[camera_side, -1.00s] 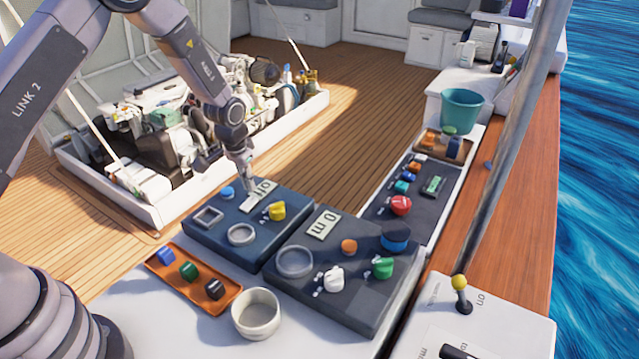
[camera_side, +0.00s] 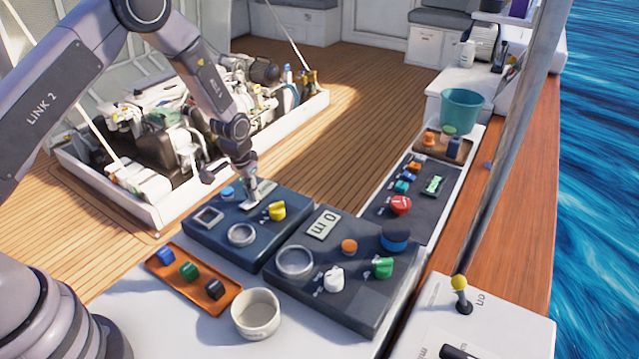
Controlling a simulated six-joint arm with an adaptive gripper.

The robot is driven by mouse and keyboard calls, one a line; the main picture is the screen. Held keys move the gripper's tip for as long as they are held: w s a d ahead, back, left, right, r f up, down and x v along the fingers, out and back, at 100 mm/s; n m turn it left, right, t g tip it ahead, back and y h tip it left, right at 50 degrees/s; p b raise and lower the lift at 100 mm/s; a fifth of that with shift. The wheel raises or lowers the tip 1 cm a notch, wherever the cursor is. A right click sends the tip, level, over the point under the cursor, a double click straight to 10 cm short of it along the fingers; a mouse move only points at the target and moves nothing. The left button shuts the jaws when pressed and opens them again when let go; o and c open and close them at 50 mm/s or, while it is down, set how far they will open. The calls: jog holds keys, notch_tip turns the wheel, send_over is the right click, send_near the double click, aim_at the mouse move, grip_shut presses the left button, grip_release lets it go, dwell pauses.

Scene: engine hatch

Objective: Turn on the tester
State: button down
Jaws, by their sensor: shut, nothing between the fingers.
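A dark blue panel box (camera_side: 205,239), which may be the tester, sits on the white bench. It carries a yellow knob (camera_side: 277,211), a blue button (camera_side: 228,193), a square frame (camera_side: 207,217), a round ring (camera_side: 241,235) and a small pale display (camera_side: 266,190). My gripper (camera_side: 249,200) is shut and empty, pointing down over the panel beside the display, between the blue button and the yellow knob. It hides part of the display, so its text is not readable. Whether the fingertips touch the panel I cannot tell.
A second dark panel (camera_side: 352,312) with a "0 m" display, white, green and orange controls stands at the right. An orange tray (camera_side: 220,300) with coloured blocks and a white cup (camera_side: 256,313) are in front.

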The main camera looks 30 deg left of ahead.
jog(key=shift+s, duration=0.15)
jog(key=shift+s+r, duration=0.25)
jog(key=shift+s, duration=0.4)
notch_tip(320, 180, up, 14)
jog(key=w, duration=0.2)
dwell(0.4)
jog(key=s+r+t, duration=0.1)
jog(key=s+r, duration=0.6)
jog(key=r, duration=0.5)
jog(key=s+r+t, duration=0.1)
jog(key=s+r, duration=0.3)
jog(key=s, duration=0.9)
jog(key=s+r+t, duration=0.1)
jog(key=s+r, duration=0.4)
jog(key=s, duration=0.8)
jog(key=shift+s+a+t, duration=0.15)
jog(key=shift+a+t, duration=0.15)
jog(key=shift+t, duration=0.1)
